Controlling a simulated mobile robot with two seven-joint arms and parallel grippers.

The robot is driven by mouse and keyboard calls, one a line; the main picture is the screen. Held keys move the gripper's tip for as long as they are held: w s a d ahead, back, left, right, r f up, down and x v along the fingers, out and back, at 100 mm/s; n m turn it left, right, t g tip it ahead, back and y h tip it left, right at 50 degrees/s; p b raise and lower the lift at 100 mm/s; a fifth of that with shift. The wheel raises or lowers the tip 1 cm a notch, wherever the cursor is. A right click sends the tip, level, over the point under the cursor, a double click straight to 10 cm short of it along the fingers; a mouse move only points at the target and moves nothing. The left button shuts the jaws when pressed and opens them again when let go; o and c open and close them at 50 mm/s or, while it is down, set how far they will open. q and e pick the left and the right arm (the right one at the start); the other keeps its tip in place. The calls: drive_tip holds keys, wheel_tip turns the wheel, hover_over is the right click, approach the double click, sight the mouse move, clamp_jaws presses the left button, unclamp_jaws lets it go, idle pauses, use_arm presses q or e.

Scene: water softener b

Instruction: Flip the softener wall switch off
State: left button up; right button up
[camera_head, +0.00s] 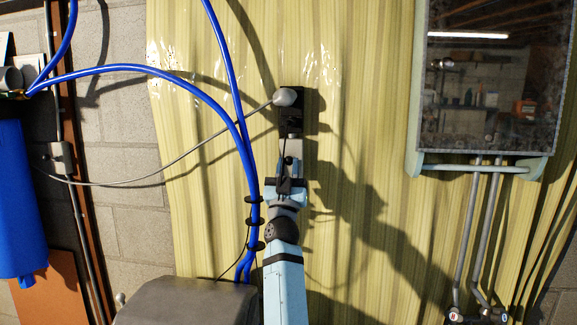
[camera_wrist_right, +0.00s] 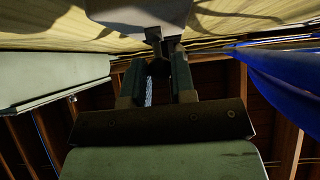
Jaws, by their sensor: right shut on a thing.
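The softener wall switch is on a narrow dark plate (camera_head: 291,122) on the yellow-green wall covering, with a rounded grey plug (camera_head: 286,96) and cable at its top. My right arm rises from below, and my right gripper (camera_head: 290,146) is at the plate's lower end. In the right wrist view, the gripper (camera_wrist_right: 163,52) is nearly closed on a small dark part under a pale block (camera_wrist_right: 135,9). This part appears to be the switch lever. Its exact position is hard to tell because the fingers cover it. My left gripper is not in view.
A mirror cabinet (camera_head: 497,75) hangs at the right with pipes below. A dark grey lid (camera_head: 190,303) is at the bottom, a blue filter (camera_head: 18,200) far left.

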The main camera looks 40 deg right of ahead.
drive_tip(key=shift+f, duration=0.1)
drive_tip(key=shift+f, duration=0.5)
